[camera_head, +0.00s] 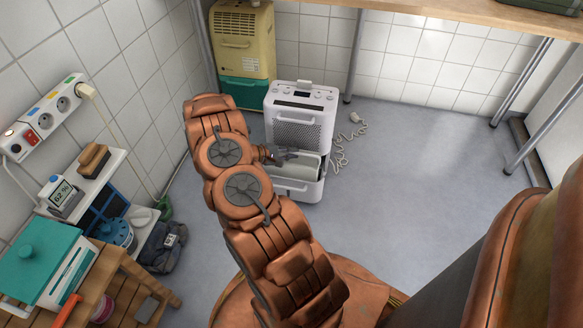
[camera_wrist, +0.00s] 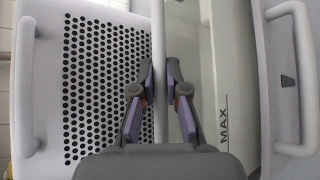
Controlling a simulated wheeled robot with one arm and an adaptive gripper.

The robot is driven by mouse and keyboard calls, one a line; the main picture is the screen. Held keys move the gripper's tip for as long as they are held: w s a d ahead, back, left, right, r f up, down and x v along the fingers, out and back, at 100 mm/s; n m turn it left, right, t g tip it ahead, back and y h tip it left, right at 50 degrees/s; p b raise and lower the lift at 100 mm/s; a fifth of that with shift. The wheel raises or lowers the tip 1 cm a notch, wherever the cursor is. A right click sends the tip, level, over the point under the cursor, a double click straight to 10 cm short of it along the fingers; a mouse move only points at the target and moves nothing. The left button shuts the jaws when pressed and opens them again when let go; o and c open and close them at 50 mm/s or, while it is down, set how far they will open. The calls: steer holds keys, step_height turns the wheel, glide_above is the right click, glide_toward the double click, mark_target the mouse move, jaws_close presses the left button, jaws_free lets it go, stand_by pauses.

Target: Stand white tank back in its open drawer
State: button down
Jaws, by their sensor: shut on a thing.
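The white tank (camera_wrist: 215,60) is a pale, open container with a MAX mark inside. It sits in or over the open drawer (camera_wrist: 288,85) low on the front of the white dehumidifier (camera_head: 300,115). In the head view the tank (camera_head: 311,163) shows beside my gripper (camera_head: 288,155).
A yellow and green machine (camera_head: 243,55) stands behind the dehumidifier at left. A white cord (camera_head: 345,145) lies on the floor at its right. A shelf (camera_head: 85,180) and a wooden bench (camera_head: 120,285) line the left side. Floor at right (camera_head: 430,165) is clear.

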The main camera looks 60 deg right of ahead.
mark_target(291, 164)
step_height(291, 164, down, 6)
steer(key=shift+f+b, duration=0.25)
steer(key=shift+b, duration=0.75)
steer(key=shift+d+f+b, duration=0.15)
steer(key=shift+f+b, duration=0.05)
steer(key=shift+b, duration=0.15)
steer(key=shift+w+r, duration=0.1)
steer(key=shift+f, duration=0.6)
steer(key=c, duration=1.2)
jaws_free()
